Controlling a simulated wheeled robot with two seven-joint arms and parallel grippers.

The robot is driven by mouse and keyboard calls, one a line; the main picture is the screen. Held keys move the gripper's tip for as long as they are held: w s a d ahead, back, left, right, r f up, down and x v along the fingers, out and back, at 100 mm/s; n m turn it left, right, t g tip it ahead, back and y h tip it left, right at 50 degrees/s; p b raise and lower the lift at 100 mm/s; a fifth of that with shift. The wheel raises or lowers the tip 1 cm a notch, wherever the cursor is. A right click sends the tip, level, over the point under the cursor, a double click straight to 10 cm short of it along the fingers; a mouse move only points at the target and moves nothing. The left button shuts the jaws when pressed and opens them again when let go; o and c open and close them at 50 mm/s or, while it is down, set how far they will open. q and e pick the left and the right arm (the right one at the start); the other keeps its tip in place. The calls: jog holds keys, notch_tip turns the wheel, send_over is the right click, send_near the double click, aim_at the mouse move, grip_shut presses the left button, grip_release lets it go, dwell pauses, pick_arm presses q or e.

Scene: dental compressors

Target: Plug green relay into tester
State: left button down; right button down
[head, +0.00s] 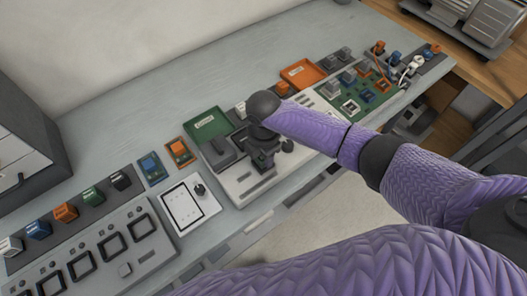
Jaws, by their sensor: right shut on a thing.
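A green relay-like block (93,196) sits in the row of coloured blocks at the left, between an orange and a black one. A pale, box-shaped device with dark parts, which looks like the tester (236,186), stands in the middle of the bench. My right gripper (263,165) points down over this device, close above or touching its top. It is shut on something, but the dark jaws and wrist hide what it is. I cannot tell whether the held thing is seated. My left gripper is not in view.
A green tray (207,124) and an orange tray (302,73) lie behind the device. A panel with square sockets (112,243) and a white tablet (187,206) are at the left. A green circuit board (372,96) is at the right. The rear bench is clear.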

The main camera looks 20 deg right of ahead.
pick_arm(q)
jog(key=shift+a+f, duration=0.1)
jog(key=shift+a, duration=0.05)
pick_arm(e)
jog(key=shift+f, duration=0.15)
jog(key=shift+c, duration=1.7)
grip_release()
jog(key=o, duration=0.3)
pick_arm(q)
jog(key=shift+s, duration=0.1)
pick_arm(e)
jog(key=shift+o, duration=0.2)
jog(key=shift+r, duration=0.25)
notch_tip(320, 180, up, 7)
jog(key=p, duration=0.7)
jog(key=shift+p, duration=0.3)
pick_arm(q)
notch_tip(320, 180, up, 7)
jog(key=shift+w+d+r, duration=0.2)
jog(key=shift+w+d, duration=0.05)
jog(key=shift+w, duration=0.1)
pick_arm(e)
jog(key=shift+f, duration=0.25)
